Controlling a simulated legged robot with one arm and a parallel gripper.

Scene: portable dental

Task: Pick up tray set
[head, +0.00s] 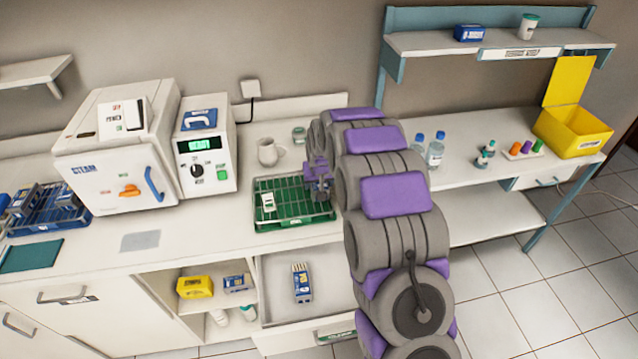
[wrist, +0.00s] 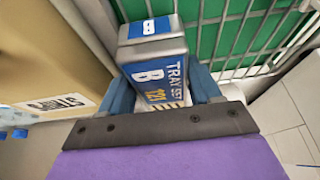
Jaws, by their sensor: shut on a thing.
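A grey and blue box marked "TRAY SET B 121" (wrist: 152,68) sits between the blue fingers of my gripper (wrist: 162,92) in the wrist view. My gripper is shut on it, with a finger on each side of the box. In the head view my gripper (head: 319,187) is at the right end of the green wire rack (head: 290,218) on the counter. The held box cannot be made out clearly there. The green rack (wrist: 240,40) also shows behind the box in the wrist view.
A white-and-green box (head: 268,203) stands in the green rack. A blue rack (head: 30,222) with several boxes is at far left, beside the steam sterilizer (head: 120,160). A mug (head: 267,152) stands behind the green rack. An open drawer below holds another blue-and-white box (head: 302,284).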

